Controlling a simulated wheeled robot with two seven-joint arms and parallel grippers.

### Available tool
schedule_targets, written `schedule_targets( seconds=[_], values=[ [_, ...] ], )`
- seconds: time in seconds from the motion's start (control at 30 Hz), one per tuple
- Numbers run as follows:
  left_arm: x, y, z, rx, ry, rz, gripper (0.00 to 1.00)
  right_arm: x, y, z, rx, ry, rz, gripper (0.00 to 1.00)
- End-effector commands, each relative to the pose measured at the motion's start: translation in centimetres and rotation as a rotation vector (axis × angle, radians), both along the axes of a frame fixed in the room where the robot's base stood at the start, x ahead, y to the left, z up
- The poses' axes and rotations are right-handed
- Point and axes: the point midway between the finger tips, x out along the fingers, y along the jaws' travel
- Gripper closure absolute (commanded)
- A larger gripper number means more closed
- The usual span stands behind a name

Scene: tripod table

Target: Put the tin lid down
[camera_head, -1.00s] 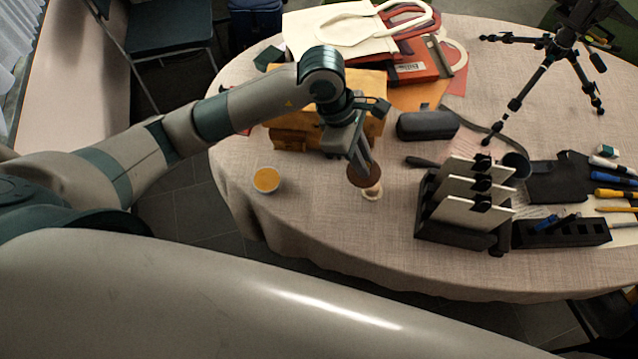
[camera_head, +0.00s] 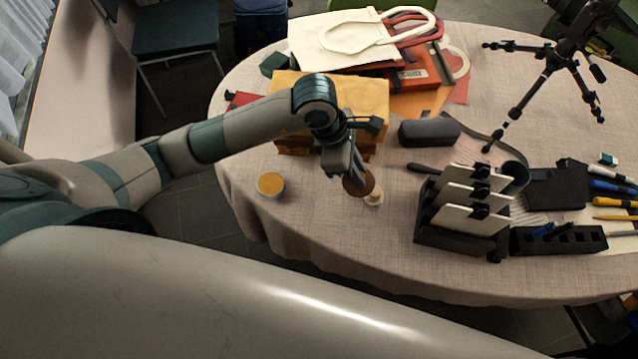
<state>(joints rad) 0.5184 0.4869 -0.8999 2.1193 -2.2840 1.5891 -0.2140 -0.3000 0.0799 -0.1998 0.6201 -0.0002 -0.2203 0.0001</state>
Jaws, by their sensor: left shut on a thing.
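My left gripper (camera_head: 347,172) comes in from the left over the front of the round table (camera_head: 330,235). It is shut on a brown round disc, the tin lid (camera_head: 359,186), which is tilted. The gripper hides part of the lid, and I cannot tell whether its lower edge touches the cloth. An open round tin (camera_head: 270,184) with orange contents stands to the left, apart from the gripper. A small cream object (camera_head: 374,197) is just right of the lid and partly hidden by it. My right gripper is not in view.
A yellow-orange box (camera_head: 360,95) stands behind the gripper. A dark case (camera_head: 428,132) and a black rack with pale plates (camera_head: 460,240) are to the right. A tripod (camera_head: 560,60) stands at the back right. The cloth in front of the tin is clear.

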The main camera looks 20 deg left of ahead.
Motion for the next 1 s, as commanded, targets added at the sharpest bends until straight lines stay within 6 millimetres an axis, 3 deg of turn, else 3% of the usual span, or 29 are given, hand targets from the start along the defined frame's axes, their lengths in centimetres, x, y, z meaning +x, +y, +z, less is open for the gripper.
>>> schedule_targets(
  seconds=[0.2,0.43,1.0],
  values=[
    [-1.1,4.4,-2.2,0.006,0.006,0.003,1.00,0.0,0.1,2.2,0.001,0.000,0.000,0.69],
    [-1.8,7.6,-4.4,0.003,0.004,0.002,1.00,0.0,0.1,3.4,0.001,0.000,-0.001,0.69],
    [-1.9,8.3,-5.5,0.000,0.002,-0.001,1.00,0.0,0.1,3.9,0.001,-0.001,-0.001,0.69]
  ],
)
